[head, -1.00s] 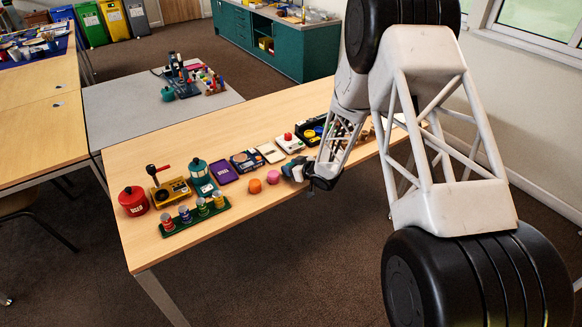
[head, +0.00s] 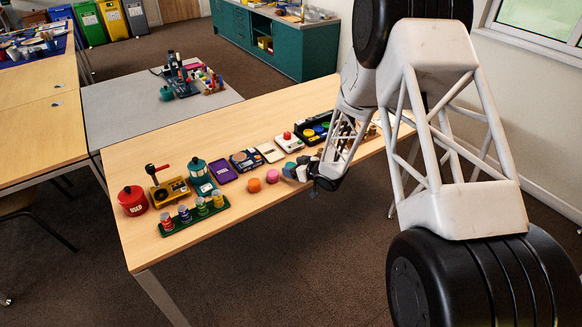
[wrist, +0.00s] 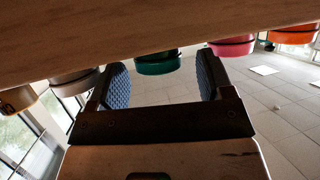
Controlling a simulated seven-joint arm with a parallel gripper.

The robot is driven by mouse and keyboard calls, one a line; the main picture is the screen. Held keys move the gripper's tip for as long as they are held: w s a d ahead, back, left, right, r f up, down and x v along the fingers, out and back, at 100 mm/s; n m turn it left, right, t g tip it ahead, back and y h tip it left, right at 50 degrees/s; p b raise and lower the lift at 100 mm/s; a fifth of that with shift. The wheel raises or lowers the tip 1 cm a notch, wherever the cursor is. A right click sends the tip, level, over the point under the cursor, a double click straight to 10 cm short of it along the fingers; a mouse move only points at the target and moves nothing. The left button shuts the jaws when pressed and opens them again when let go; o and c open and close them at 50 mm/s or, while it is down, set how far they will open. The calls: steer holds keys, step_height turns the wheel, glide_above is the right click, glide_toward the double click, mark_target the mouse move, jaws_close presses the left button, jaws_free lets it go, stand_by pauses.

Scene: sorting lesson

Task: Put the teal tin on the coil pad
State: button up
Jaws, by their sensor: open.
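The teal tin (head: 290,169) sits on the wooden table near its front edge, just left of my gripper (head: 305,173) in the head view. In the wrist view the teal tin (wrist: 158,64) shows between the two blue-textured fingers of my gripper (wrist: 162,67), beyond their tips. The fingers are spread wide and hold nothing. I cannot tell for sure which object is the coil pad; a dark flat device with a round disc (head: 244,160) lies in the row behind the tins.
A pink tin (head: 272,176) and an orange tin (head: 254,185) stand left of the teal one. A purple flat thing (head: 223,172), a green rack (head: 190,219), a red pot (head: 133,200) and a black tray (head: 312,131) are on the table. The right front table strip is partly hidden by my arm.

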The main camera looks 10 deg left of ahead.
steer(key=shift+v, duration=2.8)
steer(key=shift+w+d+r, duration=0.1)
steer(key=shift+d+r, duration=0.15)
steer(key=shift+r, duration=0.1)
steer(key=s+d+r+m+t+h, duration=0.1)
steer(key=s+d+r+m+h, duration=0.3)
steer(key=d+r, duration=0.75)
steer(key=s+d+r+m+t+h, duration=0.1)
steer(key=s+d+r+m+h, duration=0.2)
steer(key=s+d+r+h, duration=0.6)
steer(key=s+d+r+m+g, duration=0.1)
steer(key=s+d+r+m, duration=0.1)
steer(key=s+d+r, duration=0.4)
steer(key=s+d+r+m+g, duration=0.1)
steer(key=s+d+r+g, duration=0.1)
steer(key=s+r, duration=0.45)
steer(key=s+m+g+y, duration=0.1)
steer(key=s+m+g, duration=0.1)
steer(key=s, duration=2)
steer(key=shift+d+r+g, duration=0.35)
steer(key=shift+g, duration=0.35)
